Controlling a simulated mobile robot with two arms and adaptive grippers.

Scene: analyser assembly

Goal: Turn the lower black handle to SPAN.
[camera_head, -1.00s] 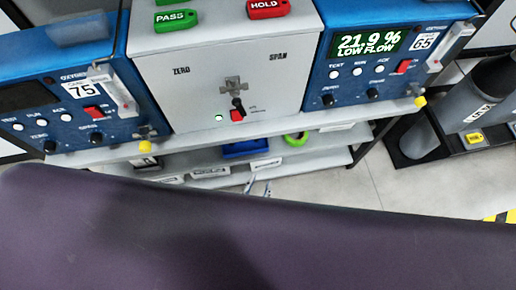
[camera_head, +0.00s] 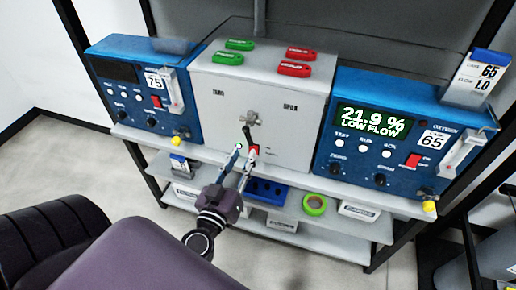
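The white-grey panel box (camera_head: 275,91) stands mid-shelf, with a ZERO label on its left and a SPAN label on its right. The black handle (camera_head: 248,132) hangs below a metal fitting (camera_head: 250,118) between those labels and points roughly downward. My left gripper (camera_head: 244,152) is in front of the lower panel, its two fingers apart and reaching up just below the handle. Nothing shows between the fingers. I cannot tell whether a fingertip touches the panel or handle. My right gripper is out of view.
Blue analysers flank the box, the right one (camera_head: 350,160) reading 21.9 % LOW FLOW. Green tags (camera_head: 240,45) and red tags (camera_head: 300,54) lie on top. The lower shelf holds a green tape roll (camera_head: 314,204).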

